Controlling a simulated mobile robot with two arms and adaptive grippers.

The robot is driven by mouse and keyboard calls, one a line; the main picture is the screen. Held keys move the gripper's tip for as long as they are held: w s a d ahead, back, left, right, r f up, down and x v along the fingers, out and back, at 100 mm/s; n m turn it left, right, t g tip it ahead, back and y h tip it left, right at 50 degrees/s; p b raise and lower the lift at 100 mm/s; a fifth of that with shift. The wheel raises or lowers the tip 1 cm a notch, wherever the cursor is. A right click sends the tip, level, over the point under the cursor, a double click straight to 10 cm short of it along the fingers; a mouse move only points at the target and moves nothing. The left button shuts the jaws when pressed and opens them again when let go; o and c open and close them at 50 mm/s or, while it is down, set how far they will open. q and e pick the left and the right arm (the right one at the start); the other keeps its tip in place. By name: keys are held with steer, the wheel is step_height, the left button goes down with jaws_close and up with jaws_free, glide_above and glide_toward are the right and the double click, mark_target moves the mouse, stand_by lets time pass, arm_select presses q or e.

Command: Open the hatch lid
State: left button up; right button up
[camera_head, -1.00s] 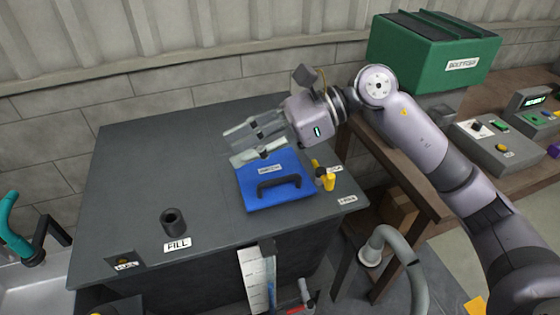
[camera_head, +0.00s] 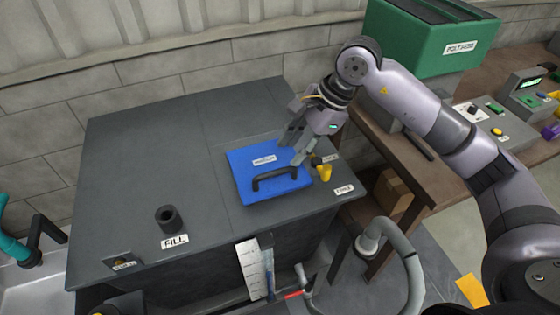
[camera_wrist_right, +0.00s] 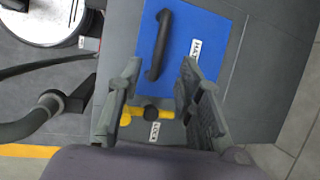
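The blue hatch lid (camera_head: 243,177) lies flat and closed on the dark grey tank top, with a black bar handle (camera_head: 275,176) near its front edge. A yellow latch with a black knob (camera_head: 322,171) sits at the lid's right side. My right gripper (camera_head: 295,150) is above the lid's right edge, close to the latch, pointing down. In the right wrist view, its two fingers (camera_wrist_right: 156,92) are spread apart with nothing held. The yellow latch (camera_wrist_right: 150,112) shows between them, and the handle (camera_wrist_right: 160,45) lies beyond.
The tank top (camera_head: 140,160) is mostly clear, with a black fill pipe (camera_head: 169,218) at the front left. A green bin (camera_head: 420,40) and control boxes stand on the bench at right. A grey hose (camera_head: 400,262) curves beside the tank.

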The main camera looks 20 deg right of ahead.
mark_target(277, 171)
steer(key=p+x, duration=0.1)
steer(key=x, duration=0.5)
steer(key=shift+a, duration=0.1)
steer(key=shift+w+a+f, duration=0.1)
steer(key=shift+a+f, duration=0.15)
steer(key=shift+f, duration=0.45)
steer(key=shift+c, duration=0.4)
jaws_close()
